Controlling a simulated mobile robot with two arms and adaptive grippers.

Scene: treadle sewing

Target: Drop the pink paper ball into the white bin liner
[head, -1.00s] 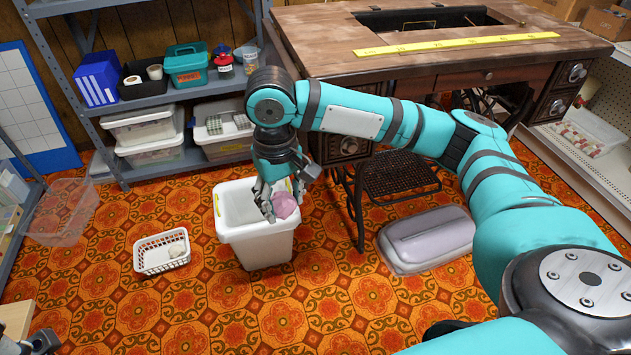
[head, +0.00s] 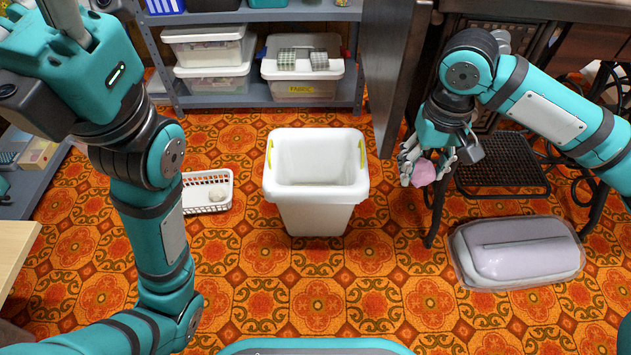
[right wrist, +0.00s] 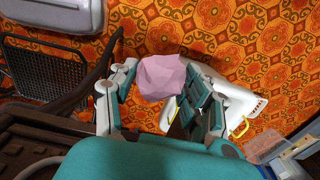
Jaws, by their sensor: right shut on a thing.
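The pink paper ball (head: 424,173) is faceted and sits between the fingers of my right gripper (head: 428,168). In the right wrist view the ball (right wrist: 161,77) shows between both fingertips of the gripper (right wrist: 160,92). The white bin liner (head: 316,205) stands upright on the floor, open at the top, with yellow handles on its left and right inner sides. Its inside looks empty. My right gripper is to the right of it in the head view, clear of its rim. My left gripper (head: 62,20) is at the top left, partly cut off by the frame.
A white basket (head: 208,191) with a pale item stands left of the bin. A grey-lilac cushion-like case (head: 518,250) lies on the floor at right. The sewing table's dark wooden side (head: 388,70) and metal treadle (head: 500,165) are close to my right gripper. Shelving (head: 255,98) stands behind.

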